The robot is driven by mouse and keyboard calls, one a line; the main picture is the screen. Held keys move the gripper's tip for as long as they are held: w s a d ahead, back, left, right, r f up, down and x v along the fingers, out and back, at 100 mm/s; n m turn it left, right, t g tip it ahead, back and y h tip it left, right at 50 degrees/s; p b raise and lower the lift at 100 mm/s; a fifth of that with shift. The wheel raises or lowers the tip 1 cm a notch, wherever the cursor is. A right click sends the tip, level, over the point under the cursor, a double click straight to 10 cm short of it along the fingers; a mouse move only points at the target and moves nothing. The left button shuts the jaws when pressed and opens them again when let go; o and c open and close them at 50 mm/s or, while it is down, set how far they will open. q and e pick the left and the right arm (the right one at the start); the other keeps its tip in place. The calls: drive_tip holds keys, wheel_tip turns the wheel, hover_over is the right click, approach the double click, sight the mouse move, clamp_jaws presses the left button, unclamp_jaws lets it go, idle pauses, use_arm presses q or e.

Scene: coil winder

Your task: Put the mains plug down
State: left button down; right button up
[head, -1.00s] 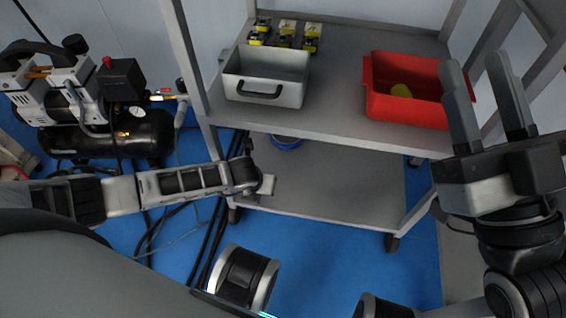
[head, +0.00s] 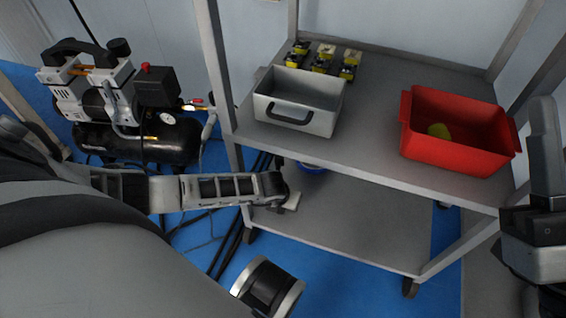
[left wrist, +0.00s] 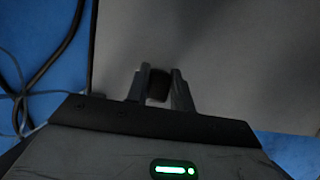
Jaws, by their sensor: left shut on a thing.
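In the left wrist view my left gripper (left wrist: 158,88) is shut on a small dark block, which I take to be the mains plug (left wrist: 158,84). It is held over a grey surface; the gap to that surface cannot be judged. In the head view my left arm reaches to the trolley's lower shelf (head: 345,215), its gripper end (head: 288,200) near the shelf's left side. The plug cannot be made out there. My right gripper (head: 547,150) is at the right edge, partly cut off, so its opening does not show.
The trolley's top shelf (head: 370,150) carries a grey bin (head: 300,112), a red bin (head: 455,150) with a yellow thing inside, and several small yellow-black parts (head: 325,58). A blue round thing (head: 312,168) is on the lower shelf. A compressor (head: 140,130) and cables stand left.

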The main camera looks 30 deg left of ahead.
use_arm(q)
drive_tip(key=shift+f, duration=0.55)
drive_tip(key=c, duration=1.2)
unclamp_jaws()
drive_tip(key=shift+r, duration=0.95)
drive_tip(key=p+v, duration=0.2)
drive_tip(key=v, duration=0.2)
drive_tip(key=p+v, duration=0.2)
drive_tip(key=v, duration=0.5)
drive_tip(key=shift+s+p, duration=0.2)
drive_tip(key=shift+p, duration=0.2)
use_arm(e)
wheel_tip(320, 180, down, 8)
drive_tip(key=w+m+g+h, duration=0.1)
drive_tip(key=m+g+h, duration=0.1)
drive_tip(key=m+h, duration=0.5)
drive_tip(key=shift+m, duration=1.2)
